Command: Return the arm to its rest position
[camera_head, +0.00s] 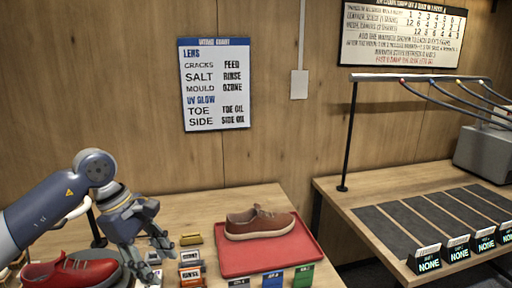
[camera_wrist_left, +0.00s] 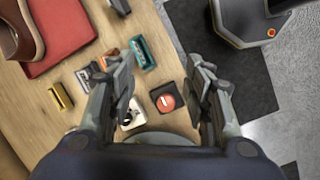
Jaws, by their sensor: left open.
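My left arm comes in from the left in the head view, with the left gripper (camera_head: 143,262) pointing down over the front left part of the wooden table. In the left wrist view the left gripper (camera_wrist_left: 160,85) has its fingers apart with nothing held between them. Below it lie several small items, among them a dark square piece with a red round top (camera_wrist_left: 165,101), a teal-labelled block (camera_wrist_left: 144,54) and a yellow block (camera_wrist_left: 60,96). My right gripper is not in view.
A brown shoe (camera_head: 259,222) lies on a red tray (camera_head: 231,264). A red sneaker (camera_head: 70,271) is at the lower left, close to my arm. Small signs stand along the tray's front. A second table (camera_head: 352,195) with dark strips and a rail is at the right.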

